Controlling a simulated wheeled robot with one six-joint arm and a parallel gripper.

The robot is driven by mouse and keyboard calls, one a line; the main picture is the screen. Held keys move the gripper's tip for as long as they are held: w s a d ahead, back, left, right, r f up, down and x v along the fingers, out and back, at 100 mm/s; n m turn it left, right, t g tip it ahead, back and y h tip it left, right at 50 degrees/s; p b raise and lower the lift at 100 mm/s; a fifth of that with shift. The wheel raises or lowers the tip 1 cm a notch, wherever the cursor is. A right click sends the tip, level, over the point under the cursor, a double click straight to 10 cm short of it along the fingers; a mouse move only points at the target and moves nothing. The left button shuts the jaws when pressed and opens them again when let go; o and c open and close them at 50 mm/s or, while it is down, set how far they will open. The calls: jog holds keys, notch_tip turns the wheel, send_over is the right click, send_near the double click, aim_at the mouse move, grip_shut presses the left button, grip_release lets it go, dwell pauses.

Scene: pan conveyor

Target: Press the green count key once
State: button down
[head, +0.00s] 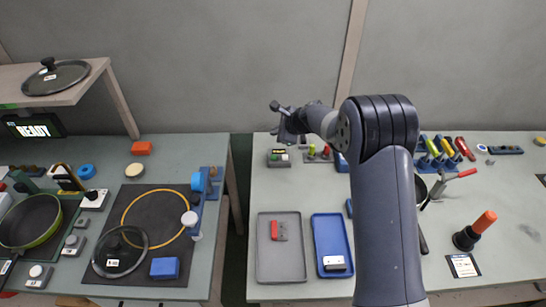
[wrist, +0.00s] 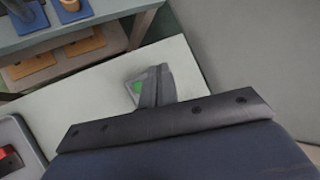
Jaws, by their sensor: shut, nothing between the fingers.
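The green count key (wrist: 138,87) shows in the wrist view on a small grey box, just left of my gripper's fingers. The fingers cover part of that box. My gripper (wrist: 155,80) is shut and empty. In the head view my gripper (head: 285,134) is above the back left part of the right table, over or just behind a small grey counter box (head: 279,160) with a dark top. I cannot tell the exact height of the fingertips above the key, and no contact is visible.
A grey tray (head: 262,270) and a blue tray (head: 321,224) lie in front of the box. Small coloured pegs (head: 326,150) stand right of it. A gap separates this table from the left one, which holds pans and lids. The back wall is close behind.

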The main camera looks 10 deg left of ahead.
aim_at(276, 158)
jog(key=shift+f+b, duration=3.45)
jog(key=shift+f, duration=0.95)
jog(key=shift+f+b, duration=0.4)
jog(key=shift+f+b, duration=0.45)
jog(key=shift+f, duration=0.05)
jog(key=shift+r, duration=0.1)
jog(key=shift+r+p, duration=0.65)
jog(key=shift+r, duration=0.15)
jog(key=shift+r+p, duration=1.95)
jog(key=shift+r, duration=0.6)
jog(key=shift+d, duration=0.1)
